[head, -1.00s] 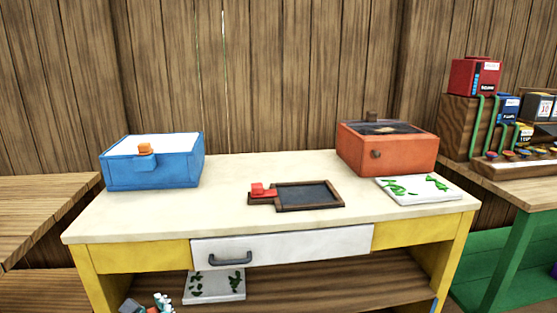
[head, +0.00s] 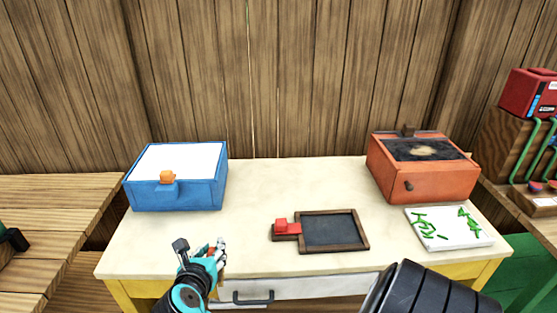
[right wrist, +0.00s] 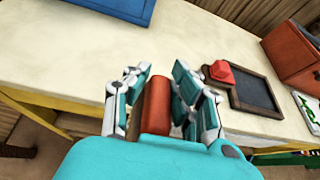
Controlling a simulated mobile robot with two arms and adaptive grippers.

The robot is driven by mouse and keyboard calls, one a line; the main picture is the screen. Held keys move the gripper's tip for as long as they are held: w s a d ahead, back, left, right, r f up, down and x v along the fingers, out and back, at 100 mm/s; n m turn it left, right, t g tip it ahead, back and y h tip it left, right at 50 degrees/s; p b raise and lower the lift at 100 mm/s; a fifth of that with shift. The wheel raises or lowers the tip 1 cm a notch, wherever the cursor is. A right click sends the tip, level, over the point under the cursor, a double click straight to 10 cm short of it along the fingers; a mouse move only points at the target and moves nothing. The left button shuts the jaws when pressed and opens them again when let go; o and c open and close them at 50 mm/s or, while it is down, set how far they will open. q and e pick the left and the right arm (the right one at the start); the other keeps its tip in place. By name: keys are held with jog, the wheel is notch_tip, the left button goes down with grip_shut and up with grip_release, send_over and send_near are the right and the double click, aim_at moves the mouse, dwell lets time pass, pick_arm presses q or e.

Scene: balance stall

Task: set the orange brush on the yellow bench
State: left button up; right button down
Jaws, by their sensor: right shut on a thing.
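The yellow bench (head: 270,185) has a cream top and a yellow frame; its top also shows in the right wrist view (right wrist: 190,45). My right gripper (head: 214,250) is at the bench's front edge, left of the middle. In the right wrist view my right gripper (right wrist: 158,78) is shut on the orange brush (right wrist: 155,106), a reddish-orange block standing up between its fingers. The brush is mostly hidden in the head view. Its gap to the bench top is hard to judge.
On the bench stand a blue box (head: 150,198) with a white top, a dark framed slate (head: 334,230) with a red block (head: 282,226), an orange box (head: 432,183) and a white leaf-patterned tile (head: 448,229). The top is clear between the blue box and slate.

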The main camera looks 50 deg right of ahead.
jog(key=shift+s+a+r, duration=0.1)
jog(key=shift+a+r, duration=0.25)
jog(key=shift+a, duration=0.05)
jog(key=w+d+f+p, duration=0.1)
jog(key=w+d, duration=0.1)
jog(key=w, duration=0.2)
jog(key=w+d+f+p, duration=0.2)
jog(key=w, duration=0.3)
jog(key=w+d+f+p, duration=0.1)
jog(key=w+d, duration=0.2)
jog(key=w, duration=0.2)
jog(key=shift+f, duration=0.6)
